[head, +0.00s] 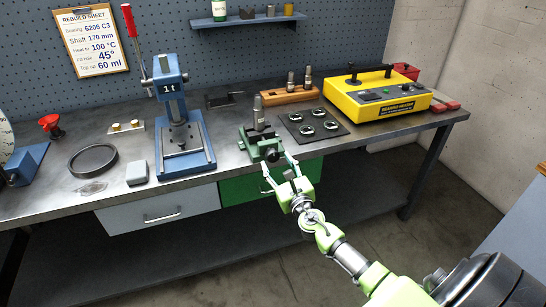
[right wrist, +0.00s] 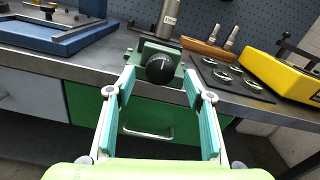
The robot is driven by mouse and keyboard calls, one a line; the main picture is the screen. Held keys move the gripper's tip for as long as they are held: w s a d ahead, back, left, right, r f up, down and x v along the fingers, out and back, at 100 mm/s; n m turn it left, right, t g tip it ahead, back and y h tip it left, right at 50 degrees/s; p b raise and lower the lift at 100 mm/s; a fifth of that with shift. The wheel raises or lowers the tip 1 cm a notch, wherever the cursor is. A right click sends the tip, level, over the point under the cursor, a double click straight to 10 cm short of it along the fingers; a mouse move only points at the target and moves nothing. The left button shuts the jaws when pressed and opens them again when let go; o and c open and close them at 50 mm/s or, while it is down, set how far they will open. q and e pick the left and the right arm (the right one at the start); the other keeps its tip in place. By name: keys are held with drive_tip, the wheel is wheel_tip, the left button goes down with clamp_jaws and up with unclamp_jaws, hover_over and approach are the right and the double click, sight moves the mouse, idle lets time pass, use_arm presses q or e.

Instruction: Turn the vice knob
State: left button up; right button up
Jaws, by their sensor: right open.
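The green vice (head: 262,142) is fixed at the front edge of the bench, with a grey metal cylinder (head: 258,113) upright in it. Its round black knob (right wrist: 160,69) faces me in the right wrist view; it also shows small in the head view (head: 271,154). My right gripper (head: 278,170) is open in front of the vice. In the right wrist view its fingers (right wrist: 157,90) stand left and right of the knob, with gaps on both sides, and hold nothing. My left gripper is not in view.
A blue press (head: 182,120) stands left of the vice. A dark mat (head: 312,127) with several bearings, a wooden block (head: 289,95) with tools and a yellow heater (head: 376,95) are to the right. A green drawer (head: 245,189) is under the bench edge.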

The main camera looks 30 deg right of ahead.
sight(274, 158)
drive_tip(key=shift+x, duration=2.2)
drive_tip(key=c, duration=1.1)
